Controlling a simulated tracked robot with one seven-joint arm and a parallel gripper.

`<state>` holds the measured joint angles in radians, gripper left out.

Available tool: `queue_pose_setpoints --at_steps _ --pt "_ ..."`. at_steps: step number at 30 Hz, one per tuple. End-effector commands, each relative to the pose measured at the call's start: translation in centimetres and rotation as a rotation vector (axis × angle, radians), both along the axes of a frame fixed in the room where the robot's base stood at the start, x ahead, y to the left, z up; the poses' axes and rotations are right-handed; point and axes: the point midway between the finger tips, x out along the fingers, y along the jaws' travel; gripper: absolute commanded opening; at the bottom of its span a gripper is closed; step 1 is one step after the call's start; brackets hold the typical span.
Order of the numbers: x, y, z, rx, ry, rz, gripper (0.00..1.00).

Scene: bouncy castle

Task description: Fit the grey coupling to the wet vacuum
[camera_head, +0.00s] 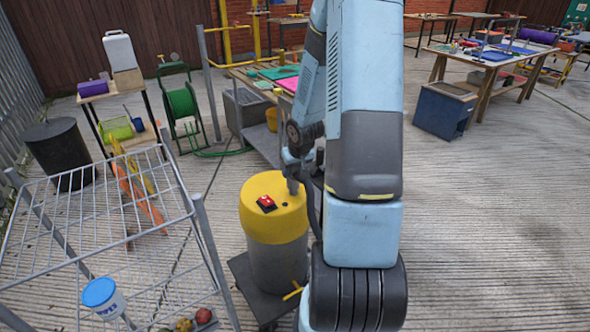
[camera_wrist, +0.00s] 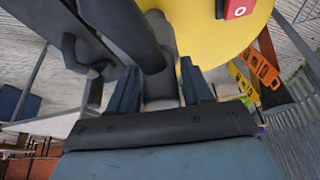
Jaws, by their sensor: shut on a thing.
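The wet vacuum (camera_head: 275,240) stands left of my arm in the head view, with a yellow lid, a grey drum and a red switch on top. In the wrist view its yellow lid (camera_wrist: 215,30) fills the upper middle. My gripper (camera_wrist: 160,88) is shut on the grey coupling (camera_wrist: 160,92), which lies between its two blue-grey fingers. In the head view my gripper (camera_head: 297,165) is over the lid's right side, partly hidden by my arm. The coupling's far end is close to the lid; I cannot tell whether it is seated. A dark hose (camera_wrist: 130,30) crosses beside it.
A wire rack (camera_head: 110,210) with a blue-lidded tub (camera_head: 103,297) stands at the front left. A green hose reel (camera_head: 182,105) and a workbench (camera_head: 262,120) are behind the vacuum. Orange and yellow tools (camera_head: 135,190) are behind the rack.

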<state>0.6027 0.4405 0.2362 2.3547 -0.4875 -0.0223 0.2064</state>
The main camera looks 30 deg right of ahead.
Motion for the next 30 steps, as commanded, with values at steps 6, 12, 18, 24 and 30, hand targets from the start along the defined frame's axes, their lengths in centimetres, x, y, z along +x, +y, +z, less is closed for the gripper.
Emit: queue_pose_setpoints --at_steps 6,12,18,24,30 --pt "0.0 0.0 -0.3 0.000 0.000 0.000 0.23" --pt "0.0 0.1 -0.5 0.000 -0.001 0.001 0.23" --pt "0.0 0.1 -0.7 0.001 0.000 0.001 0.23" --pt "0.0 0.0 -1.0 0.001 0.001 0.000 0.23" --pt "0.0 0.1 -1.2 0.001 0.001 0.000 0.23"
